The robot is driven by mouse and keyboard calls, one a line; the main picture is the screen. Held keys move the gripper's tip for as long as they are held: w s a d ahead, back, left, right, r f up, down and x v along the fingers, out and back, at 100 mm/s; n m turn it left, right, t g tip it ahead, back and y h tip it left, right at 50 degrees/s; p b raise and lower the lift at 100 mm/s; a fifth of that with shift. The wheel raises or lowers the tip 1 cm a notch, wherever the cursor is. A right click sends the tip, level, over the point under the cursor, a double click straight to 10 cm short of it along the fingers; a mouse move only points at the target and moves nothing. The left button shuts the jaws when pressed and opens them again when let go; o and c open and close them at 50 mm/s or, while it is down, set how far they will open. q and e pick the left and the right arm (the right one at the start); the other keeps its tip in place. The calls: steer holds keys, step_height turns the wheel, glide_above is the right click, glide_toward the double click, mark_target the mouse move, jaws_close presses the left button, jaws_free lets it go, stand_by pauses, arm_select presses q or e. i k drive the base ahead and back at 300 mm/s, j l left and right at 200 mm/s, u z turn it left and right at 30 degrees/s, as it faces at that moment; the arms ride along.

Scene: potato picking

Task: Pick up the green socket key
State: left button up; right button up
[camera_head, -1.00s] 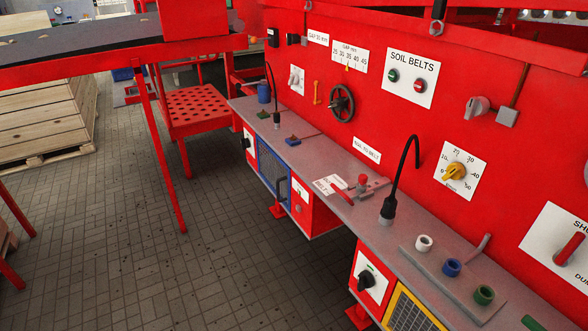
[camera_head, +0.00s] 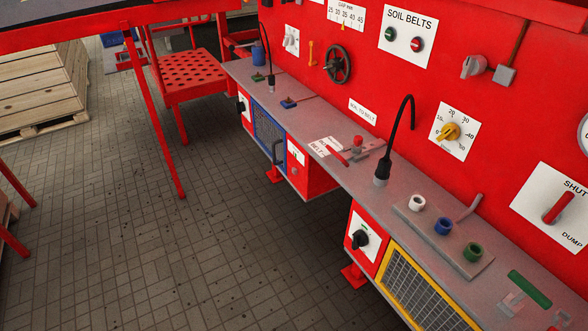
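A short green cylinder with a dark hollow top (camera_head: 473,252), which looks like the green socket key, stands upright on a grey plate (camera_head: 437,246) on the bench. A blue one (camera_head: 442,226) and a white one (camera_head: 416,203) stand beside it in a row, up and to the left. The green one is nearest me and nothing covers it. Neither of my grippers shows in the head view.
The grey bench (camera_head: 330,180) runs along a red machine panel. A black bent-neck device (camera_head: 381,171) rises left of the sockets. A green bar (camera_head: 530,289) lies to their right. The tiled floor (camera_head: 200,260) in front is clear.

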mark_target(511, 304)
steer(key=i, duration=1)
